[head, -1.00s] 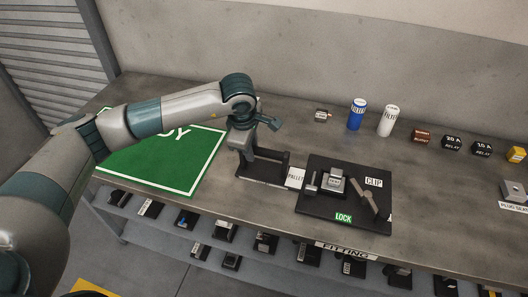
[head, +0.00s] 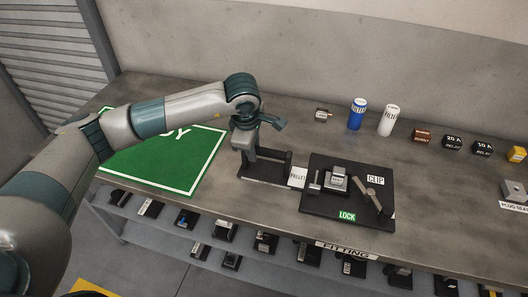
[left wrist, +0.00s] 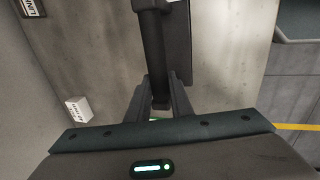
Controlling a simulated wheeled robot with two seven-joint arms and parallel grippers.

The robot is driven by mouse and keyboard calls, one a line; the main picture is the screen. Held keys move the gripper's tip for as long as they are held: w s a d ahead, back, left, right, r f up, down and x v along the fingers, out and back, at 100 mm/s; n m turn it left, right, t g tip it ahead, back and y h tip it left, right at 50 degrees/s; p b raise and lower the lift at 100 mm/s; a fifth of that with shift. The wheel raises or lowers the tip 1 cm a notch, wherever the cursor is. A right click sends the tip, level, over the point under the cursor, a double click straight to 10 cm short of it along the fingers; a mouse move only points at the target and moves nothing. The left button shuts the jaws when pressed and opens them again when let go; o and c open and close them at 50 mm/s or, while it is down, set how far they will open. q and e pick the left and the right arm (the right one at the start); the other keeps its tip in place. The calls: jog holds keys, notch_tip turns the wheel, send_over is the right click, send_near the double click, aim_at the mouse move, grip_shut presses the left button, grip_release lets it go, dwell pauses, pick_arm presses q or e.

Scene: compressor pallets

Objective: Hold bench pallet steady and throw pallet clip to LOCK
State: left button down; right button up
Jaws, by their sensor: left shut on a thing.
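The bench pallet is a dark plate (head: 325,208) on the bench, with a dark handle frame (head: 270,180) on its left and a white PALLET tag (head: 298,177) between them. The pallet clip is a grey-brown lever (head: 374,200) on the plate's right part, slanting down to the right. A white CLIP label (head: 376,180) is above it; a green LOCK label (head: 347,216) is at the plate's front edge. My left gripper (head: 248,166) is shut on the handle frame. In the left wrist view its fingers (left wrist: 160,100) straddle a dark bar (left wrist: 155,55). My right gripper is out of view.
A green mat (head: 150,175) lies left of the pallet. A blue can (head: 357,114), a white can (head: 390,121) and relay blocks (head: 452,144) stand behind and right. A lower shelf holds several small parts. Bare bench lies right of the plate.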

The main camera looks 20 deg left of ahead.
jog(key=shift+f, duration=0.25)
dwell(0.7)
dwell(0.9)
